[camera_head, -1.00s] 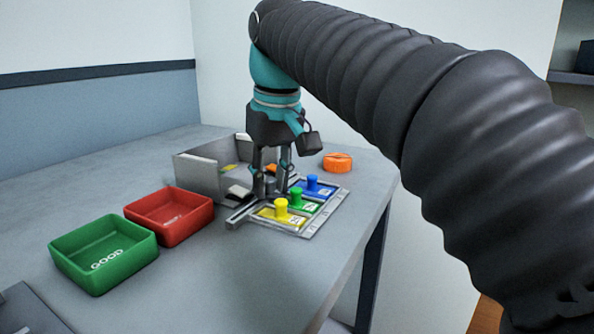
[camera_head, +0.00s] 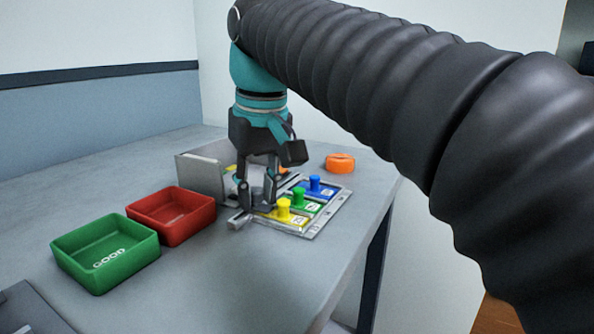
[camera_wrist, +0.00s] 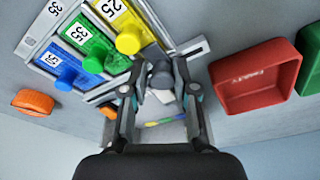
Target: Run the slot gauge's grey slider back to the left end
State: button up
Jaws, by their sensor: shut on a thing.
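The slot gauge (camera_head: 318,222) is a flat grey frame on the table, with a grey rail along its far-left side. The rail's near-left end (camera_head: 238,220) sticks out bare. The slider's grey knob (camera_wrist: 161,76) shows between my fingers in the wrist view. My gripper (camera_head: 257,200) is shut on the slider, pointing down, near the rail's left end beside the yellow piece. Fingers hide most of the slider in the head view. A yellow piece (camera_head: 284,211), a green piece (camera_head: 299,196) and a blue piece (camera_head: 315,184), all with knobs, sit in the gauge.
A red tray (camera_head: 171,217) and a green tray marked GOOD (camera_head: 105,256) stand left of the gauge. An open grey box (camera_head: 202,178) stands behind my gripper. An orange round thing (camera_head: 340,163) lies beyond the gauge. The table's right edge is close to the gauge.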

aim_at(242, 218)
jog(key=shift+s+a+f, duration=0.1)
jog(key=shift+s+a, duration=0.4)
jog(key=shift+s, duration=0.3)
jog(key=shift+s+a+f, duration=0.1)
jog(key=shift+s+a, duration=0.35)
jog(key=shift+s, duration=0.3)
jog(key=o, duration=0.6)
jog(key=shift+a, duration=0.1)
jog(key=shift+c, duration=0.2)
jog(key=shift+r, duration=0.2)
notch_tip(242, 218, up, 6)
jog(key=p, duration=0.6)
